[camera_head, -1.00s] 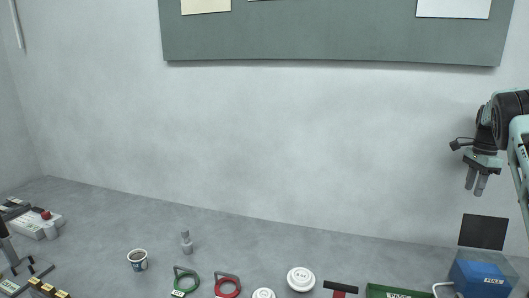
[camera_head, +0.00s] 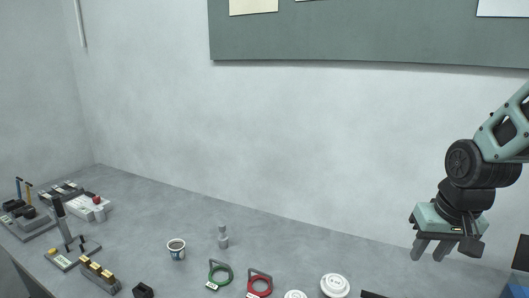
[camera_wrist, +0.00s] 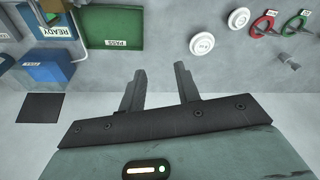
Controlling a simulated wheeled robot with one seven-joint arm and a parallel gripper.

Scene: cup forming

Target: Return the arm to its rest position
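My gripper (camera_head: 430,249) hangs at the right of the head view, fingers pointing down, in front of the wall and above the right part of the grey table (camera_head: 135,196). In the wrist view its two fingers (camera_wrist: 159,88) are apart with nothing between them, over bare table. My arm (camera_head: 485,160) reaches in from the upper right edge. A paper cup (camera_head: 176,249) stands upright on the table, well to the left of my gripper.
Green ring (camera_head: 220,274), red ring (camera_head: 260,284) and white lids (camera_head: 334,286) lie along the front. A green PASS bin (camera_wrist: 115,28) and blue READY bin (camera_wrist: 51,25) are near my gripper. A small grey post (camera_head: 223,237) stands behind the rings. Switch devices (camera_head: 90,207) fill the left.

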